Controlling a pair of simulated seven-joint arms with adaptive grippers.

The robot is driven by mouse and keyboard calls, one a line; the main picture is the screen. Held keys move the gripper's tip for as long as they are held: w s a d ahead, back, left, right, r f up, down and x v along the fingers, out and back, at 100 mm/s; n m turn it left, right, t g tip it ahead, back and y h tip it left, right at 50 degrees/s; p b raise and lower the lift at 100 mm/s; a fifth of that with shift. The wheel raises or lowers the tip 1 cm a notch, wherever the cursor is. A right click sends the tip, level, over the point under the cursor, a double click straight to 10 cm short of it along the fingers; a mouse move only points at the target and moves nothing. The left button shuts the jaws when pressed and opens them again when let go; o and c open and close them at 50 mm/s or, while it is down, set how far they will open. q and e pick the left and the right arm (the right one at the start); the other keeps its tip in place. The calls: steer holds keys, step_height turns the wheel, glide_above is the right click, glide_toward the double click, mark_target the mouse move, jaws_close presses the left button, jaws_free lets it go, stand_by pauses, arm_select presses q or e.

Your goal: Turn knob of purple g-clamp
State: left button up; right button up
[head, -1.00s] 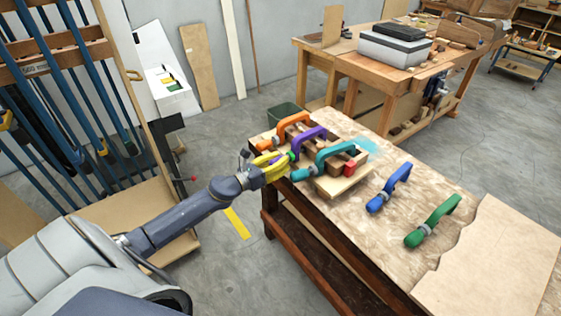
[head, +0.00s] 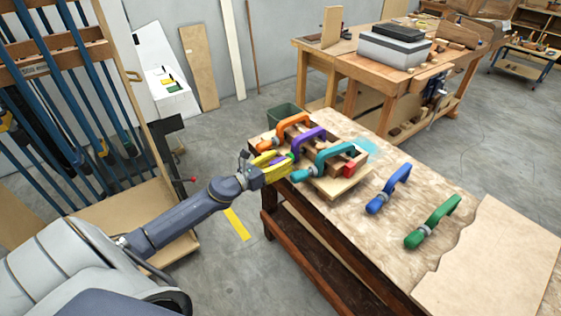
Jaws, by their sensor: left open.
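The purple g-clamp (head: 308,138) sits on the wooden lamination form at the left end of the workbench, between the orange and teal clamps. Its knob end points toward my left arm. My left gripper (head: 276,162), with yellow fingers, is open around the knob end of the purple clamp. The fingers partly hide the knob, and I cannot tell whether they touch it. My right gripper does not show.
An orange clamp (head: 293,122) is just behind and a teal clamp (head: 336,152) just in front. A blue clamp (head: 390,187) and a green clamp (head: 434,221) lie farther right on the workbench (head: 350,232). A dark green bin (head: 284,115) stands behind the bench.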

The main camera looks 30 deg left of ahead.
arm_select(q)
steer(key=shift+s, duration=0.1)
steer(key=v, duration=1.2)
stand_by(0.5)
